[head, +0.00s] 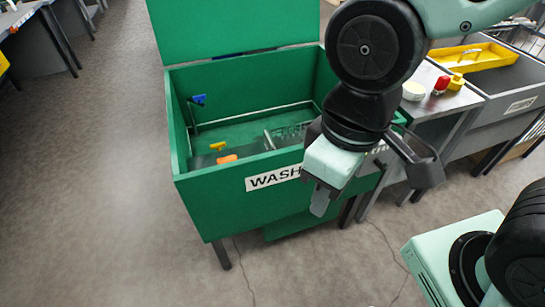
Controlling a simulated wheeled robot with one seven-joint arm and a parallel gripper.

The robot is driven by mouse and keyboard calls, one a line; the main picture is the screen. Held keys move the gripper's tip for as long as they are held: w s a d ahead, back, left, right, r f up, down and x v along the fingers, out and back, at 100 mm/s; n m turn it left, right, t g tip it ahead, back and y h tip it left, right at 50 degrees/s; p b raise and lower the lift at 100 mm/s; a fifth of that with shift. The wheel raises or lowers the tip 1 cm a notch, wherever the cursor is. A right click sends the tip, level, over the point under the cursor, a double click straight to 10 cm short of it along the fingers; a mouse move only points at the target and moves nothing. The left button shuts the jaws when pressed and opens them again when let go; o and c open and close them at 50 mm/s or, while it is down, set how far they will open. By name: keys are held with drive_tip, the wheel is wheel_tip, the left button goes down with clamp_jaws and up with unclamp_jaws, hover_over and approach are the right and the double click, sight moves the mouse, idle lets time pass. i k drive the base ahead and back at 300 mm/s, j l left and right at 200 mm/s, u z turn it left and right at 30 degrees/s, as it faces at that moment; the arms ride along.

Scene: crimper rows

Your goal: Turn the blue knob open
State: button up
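The blue knob (199,100) is inside the green wash tub (220,205), high near its far left corner, on a thin dark upright piece. It is small in the picture, so its exact turn is hard to tell. My gripper (320,201) hangs in front of the tub's front wall, to the right of the "WASH" label and well away from the knob. Its fingers point down and overlap from this angle, so I cannot see a gap between them. No object shows in them.
The tub's green lid (235,28) stands raised at the back. A yellow handle (217,146) and an orange handle (227,159) are inside near the front left. A grey bench with a red-topped item (441,85) stands to the right. Floor left of the tub is clear.

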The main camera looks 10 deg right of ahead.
sight(199, 98)
drive_tip(key=i+j+u, duration=0.2)
drive_tip(key=i+j, duration=0.45)
drive_tip(key=j, duration=0.15)
drive_tip(key=i+j, duration=0.6)
drive_tip(key=j, duration=0.25)
